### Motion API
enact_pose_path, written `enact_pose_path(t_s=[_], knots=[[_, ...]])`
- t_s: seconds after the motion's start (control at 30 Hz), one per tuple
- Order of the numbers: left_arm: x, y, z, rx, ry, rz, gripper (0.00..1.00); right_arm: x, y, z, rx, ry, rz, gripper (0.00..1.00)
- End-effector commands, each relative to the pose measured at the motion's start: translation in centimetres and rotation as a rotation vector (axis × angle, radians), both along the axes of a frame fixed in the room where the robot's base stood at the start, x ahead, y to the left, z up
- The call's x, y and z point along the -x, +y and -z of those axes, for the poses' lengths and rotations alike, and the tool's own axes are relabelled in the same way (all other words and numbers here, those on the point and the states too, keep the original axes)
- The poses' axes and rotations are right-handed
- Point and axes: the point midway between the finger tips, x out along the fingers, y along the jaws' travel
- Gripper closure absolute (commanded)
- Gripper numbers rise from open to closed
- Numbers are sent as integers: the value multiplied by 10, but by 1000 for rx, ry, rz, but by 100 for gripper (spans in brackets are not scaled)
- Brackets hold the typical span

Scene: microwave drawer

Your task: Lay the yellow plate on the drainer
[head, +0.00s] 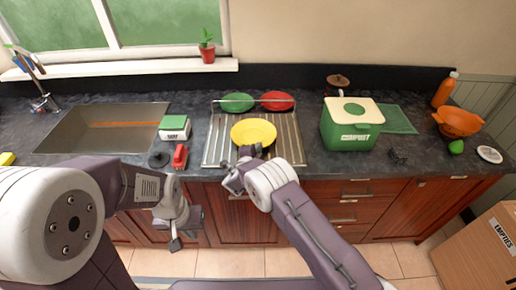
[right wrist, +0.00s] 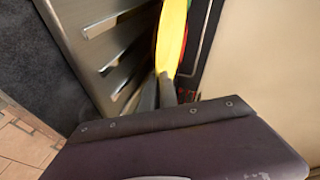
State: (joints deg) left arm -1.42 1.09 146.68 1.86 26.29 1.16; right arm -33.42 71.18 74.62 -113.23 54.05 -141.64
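The yellow plate (head: 253,131) is over the ribbed metal drainer (head: 292,150) in the head view. In the right wrist view the plate (right wrist: 172,38) shows nearly edge-on, beside the drainer's slots (right wrist: 100,28). My right gripper (head: 250,153) is at the plate's near edge. Its fingertips (right wrist: 157,92) look closed on that edge; whether the plate touches the drainer is unclear. My left gripper (head: 175,238) hangs low in front of the cabinets, away from the plate; its finger gap is not clear.
A green plate (head: 237,102) and a red plate (head: 277,100) are at the drainer's back rail. The sink (head: 80,138), a small green-white box (head: 174,127) and a red item (head: 180,157) are left. A green compost bin (head: 345,135) stands right.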

Motion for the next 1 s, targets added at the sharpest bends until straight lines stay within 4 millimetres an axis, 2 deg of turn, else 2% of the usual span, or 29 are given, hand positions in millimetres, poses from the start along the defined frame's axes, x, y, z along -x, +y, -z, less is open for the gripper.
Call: enact_pose_path(t_s=[0.07,0.1,0.47,0.57,0.9,1.0], knots=[[0,0,4,0,0,0,100,0,0,4,0,0,0,100],[0,0,2,0,0,0,100,0,0,3,0,0,0,88],[0,0,-2,0,0,0,100,3,1,-3,0,1,-1,88],[0,0,0,0,0,0,100,17,7,-6,0,2,-3,88],[0,0,6,0,0,0,100,84,28,-29,0,1,-2,88],[0,0,7,0,0,0,100,98,33,-34,0,1,-2,88]])
